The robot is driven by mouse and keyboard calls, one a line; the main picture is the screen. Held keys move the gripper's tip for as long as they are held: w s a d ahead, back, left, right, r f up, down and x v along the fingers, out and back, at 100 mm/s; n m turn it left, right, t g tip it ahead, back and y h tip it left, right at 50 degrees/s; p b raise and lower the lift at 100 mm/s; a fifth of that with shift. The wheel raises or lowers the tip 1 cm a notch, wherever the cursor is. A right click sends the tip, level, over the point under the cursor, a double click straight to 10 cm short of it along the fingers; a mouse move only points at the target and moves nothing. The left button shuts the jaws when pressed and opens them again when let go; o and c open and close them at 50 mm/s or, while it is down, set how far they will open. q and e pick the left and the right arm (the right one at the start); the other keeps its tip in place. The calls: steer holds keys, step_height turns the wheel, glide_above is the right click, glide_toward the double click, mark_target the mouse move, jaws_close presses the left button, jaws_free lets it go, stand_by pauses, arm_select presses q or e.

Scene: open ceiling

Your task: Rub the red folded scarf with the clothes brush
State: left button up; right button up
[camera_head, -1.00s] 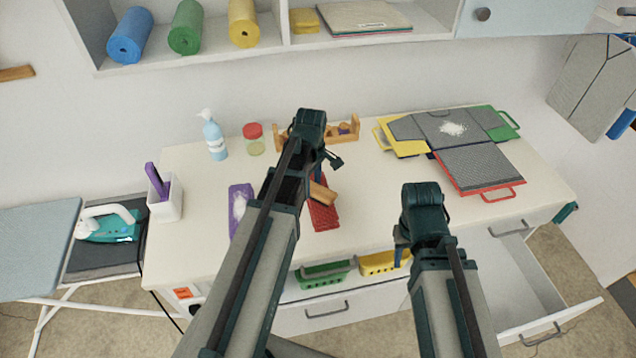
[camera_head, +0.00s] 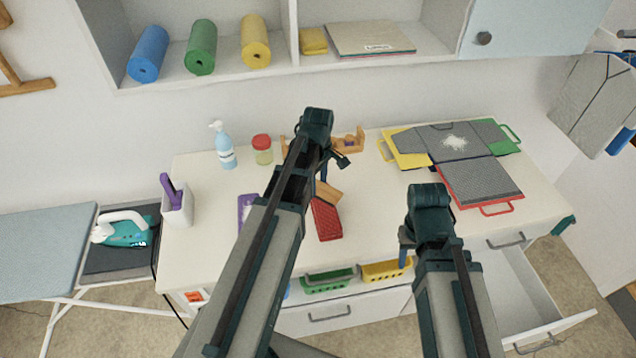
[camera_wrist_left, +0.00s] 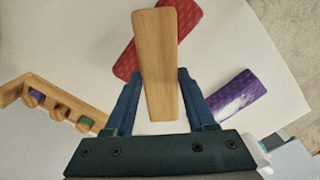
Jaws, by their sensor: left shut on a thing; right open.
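The red folded scarf (camera_head: 326,221) lies on the white table in the middle of the head view; it also shows in the left wrist view (camera_wrist_left: 125,66). My left gripper (camera_head: 324,178) is shut on the wooden clothes brush (camera_head: 328,192). In the left wrist view, the brush (camera_wrist_left: 157,50) lies across the scarf and hides its middle. I cannot tell whether the brush touches the scarf. My right gripper (camera_head: 404,255) is open and empty near the table's front edge, to the right of the scarf.
A purple folded cloth (camera_head: 246,207) lies left of the scarf, partly hidden by my left arm. A wooden rack (camera_head: 350,141) stands behind. Coloured boards (camera_head: 480,181) lie at the right. A drawer (camera_head: 520,290) is open.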

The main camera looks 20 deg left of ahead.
arm_select(q)
steer(key=shift+r, duration=0.1)
step_height(320, 180, up, 3)
steer(key=p, duration=0.3)
stand_by(0.3)
